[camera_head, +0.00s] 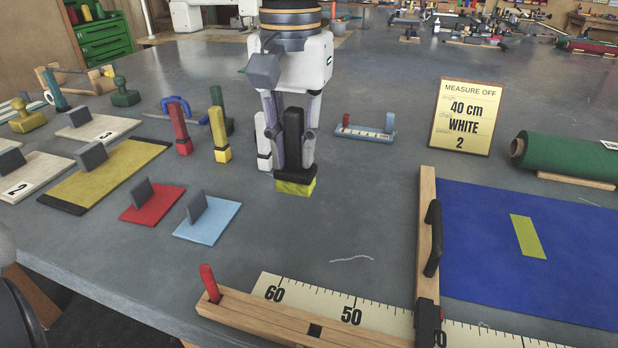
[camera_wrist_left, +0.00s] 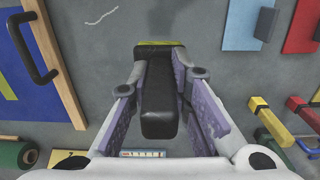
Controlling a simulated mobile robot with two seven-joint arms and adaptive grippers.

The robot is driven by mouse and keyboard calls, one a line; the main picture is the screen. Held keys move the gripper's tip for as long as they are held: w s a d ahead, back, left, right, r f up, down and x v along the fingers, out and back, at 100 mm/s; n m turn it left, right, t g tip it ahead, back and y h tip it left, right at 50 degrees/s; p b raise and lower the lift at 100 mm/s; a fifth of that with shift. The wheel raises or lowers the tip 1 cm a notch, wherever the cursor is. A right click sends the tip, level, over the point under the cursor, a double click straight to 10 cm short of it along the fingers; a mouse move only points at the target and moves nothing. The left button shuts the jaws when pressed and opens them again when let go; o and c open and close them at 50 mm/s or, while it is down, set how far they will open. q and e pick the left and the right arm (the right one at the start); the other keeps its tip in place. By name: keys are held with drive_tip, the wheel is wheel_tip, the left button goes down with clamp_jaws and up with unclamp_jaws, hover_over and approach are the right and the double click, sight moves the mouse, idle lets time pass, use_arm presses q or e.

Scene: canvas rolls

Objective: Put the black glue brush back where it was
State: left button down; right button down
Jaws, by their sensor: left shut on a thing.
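My left gripper (camera_head: 291,150) is shut on the black glue brush (camera_head: 293,128), with a finger on each side of its handle. The brush is upright, its yellow-green bristle end (camera_head: 295,187) pointing down at the grey table; I cannot tell whether it touches. In the left wrist view the black handle (camera_wrist_left: 158,95) lies between the purple pads of the gripper (camera_wrist_left: 160,90). Red (camera_head: 179,130), yellow (camera_head: 219,133), green (camera_head: 221,108) and white (camera_head: 263,140) brushes stand to the left, the white one closest. My right gripper is not in view.
Red (camera_head: 152,205) and light-blue (camera_head: 207,222) plates with grey blocks lie front left. A small blue-grey rack (camera_head: 364,134) stands behind right. A wooden bar with black handle (camera_head: 433,238) edges a blue canvas (camera_head: 560,250). The table between is mostly clear.

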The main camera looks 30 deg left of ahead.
use_arm(q)
drive_tip(key=w+f, duration=0.2)
drive_tip(key=f, duration=0.1)
drive_tip(key=w+f, duration=0.2)
drive_tip(key=shift+a+f, duration=0.25)
drive_tip(key=shift+a, duration=0.1)
drive_tip(key=shift+f, duration=1.15)
drive_tip(key=shift+f, duration=0.15)
drive_tip(key=c, duration=1.5)
unclamp_jaws()
wheel_tip(320, 180, up, 12)
drive_tip(key=shift+r, duration=0.15)
